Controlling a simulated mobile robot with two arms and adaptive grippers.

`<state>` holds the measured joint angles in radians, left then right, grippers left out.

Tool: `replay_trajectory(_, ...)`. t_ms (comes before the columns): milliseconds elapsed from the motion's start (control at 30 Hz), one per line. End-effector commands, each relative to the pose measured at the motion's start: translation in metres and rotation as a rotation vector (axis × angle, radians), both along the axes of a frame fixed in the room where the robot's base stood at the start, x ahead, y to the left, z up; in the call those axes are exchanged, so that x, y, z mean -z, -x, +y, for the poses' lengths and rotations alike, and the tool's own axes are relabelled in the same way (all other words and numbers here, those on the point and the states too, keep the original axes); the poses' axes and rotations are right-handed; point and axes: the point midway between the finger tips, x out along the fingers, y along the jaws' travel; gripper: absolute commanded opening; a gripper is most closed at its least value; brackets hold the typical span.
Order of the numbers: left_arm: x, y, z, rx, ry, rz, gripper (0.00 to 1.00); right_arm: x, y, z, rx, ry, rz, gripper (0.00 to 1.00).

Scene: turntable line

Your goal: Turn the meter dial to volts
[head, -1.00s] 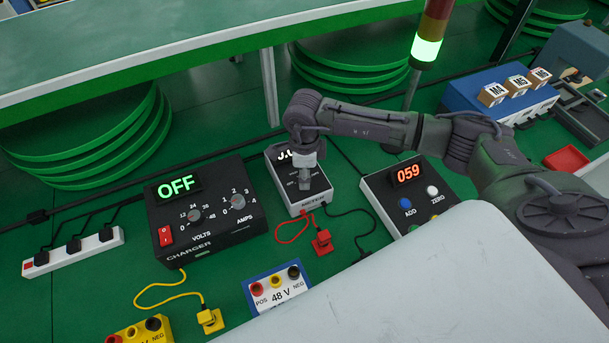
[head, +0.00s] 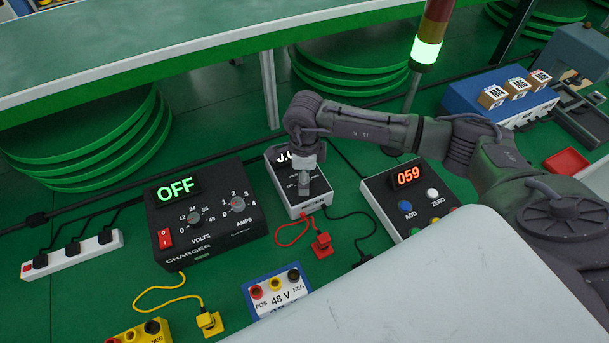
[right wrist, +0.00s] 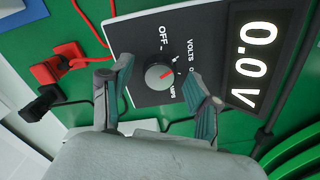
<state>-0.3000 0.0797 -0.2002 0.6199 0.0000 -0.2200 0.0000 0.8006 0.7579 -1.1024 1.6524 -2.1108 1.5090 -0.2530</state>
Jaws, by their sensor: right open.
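The meter (head: 284,196) is a dark-topped box with a pale front, standing on the green bench in the head view. OFF is printed above the dial in that view. The meter's display (right wrist: 258,62) reads 0.0 V. My right gripper (right wrist: 160,72) is open above the meter, one finger on each side of the dial, with gaps visible. In the head view, my right gripper (head: 305,184) hides the dial. My left gripper is not in view.
The charger (head: 205,214), showing OFF, stands left of the meter. A counter box (head: 385,215) reading 059 stands to its right. Red plug (head: 322,245) and black lead lie in front. A 48 V terminal block (head: 277,290) is nearer.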

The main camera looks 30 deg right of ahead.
Motion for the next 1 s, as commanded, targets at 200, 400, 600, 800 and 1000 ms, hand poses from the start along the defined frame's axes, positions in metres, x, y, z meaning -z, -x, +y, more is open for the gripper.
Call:
replay_trajectory(200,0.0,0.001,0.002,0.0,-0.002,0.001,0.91,-0.015,-0.001,0.0,0.0,-0.001,-0.003,0.61)
replay_trajectory(400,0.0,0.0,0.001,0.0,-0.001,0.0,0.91,-0.056,-0.001,0.0,0.0,-0.001,-0.005,0.61)
replay_trajectory(600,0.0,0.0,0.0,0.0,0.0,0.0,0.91,-0.096,-0.001,0.0,0.0,0.0,-0.004,0.61)
replay_trajectory(800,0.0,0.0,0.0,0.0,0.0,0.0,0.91,-0.117,0.0,0.0,0.0,0.001,-0.001,0.61)
replay_trajectory(1000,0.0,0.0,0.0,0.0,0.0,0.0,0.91,-0.12,0.0,0.0,0.0,0.0,0.0,0.61)
